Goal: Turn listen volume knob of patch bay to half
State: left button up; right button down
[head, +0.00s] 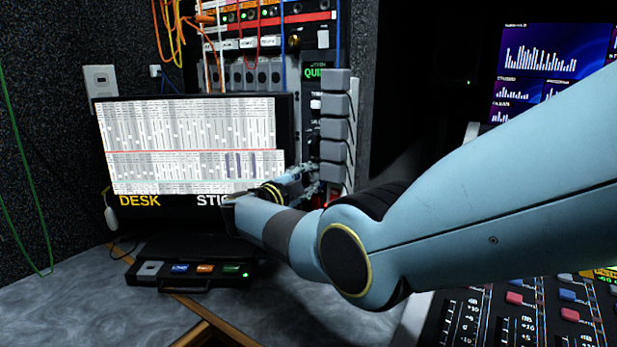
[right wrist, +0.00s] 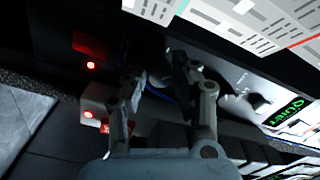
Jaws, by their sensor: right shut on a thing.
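My right gripper (head: 303,183) reaches to the narrow dark panel (head: 313,122) right of the desk screen. In the right wrist view the gripper (right wrist: 160,72) is shut on a dark round knob (right wrist: 158,68) between its fingertips. The knob's pointer and label are too dark to read, so its setting cannot be told. In the head view my wrist and fingers hide this knob. The patch bay (head: 262,22), with colored cables, is at the top of the rack. My left gripper is not in view.
A monitor (head: 195,150) stands close left of my right gripper. A stack of grey blocks (head: 335,120) is close on its right. A lit QUIET display (head: 315,72) is above. A button box (head: 190,272) sits on the desk. Another dark knob (right wrist: 262,103) shows near the display.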

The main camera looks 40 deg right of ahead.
jog(key=shift+f+n, duration=0.1)
jog(key=shift+n, duration=0.5)
jog(key=c, duration=1.3)
grip_release()
jog(key=shift+c, duration=0.2)
jog(key=v, duration=1.2)
jog(key=shift+a+f, duration=0.1)
jog(key=shift+a, duration=0.1)
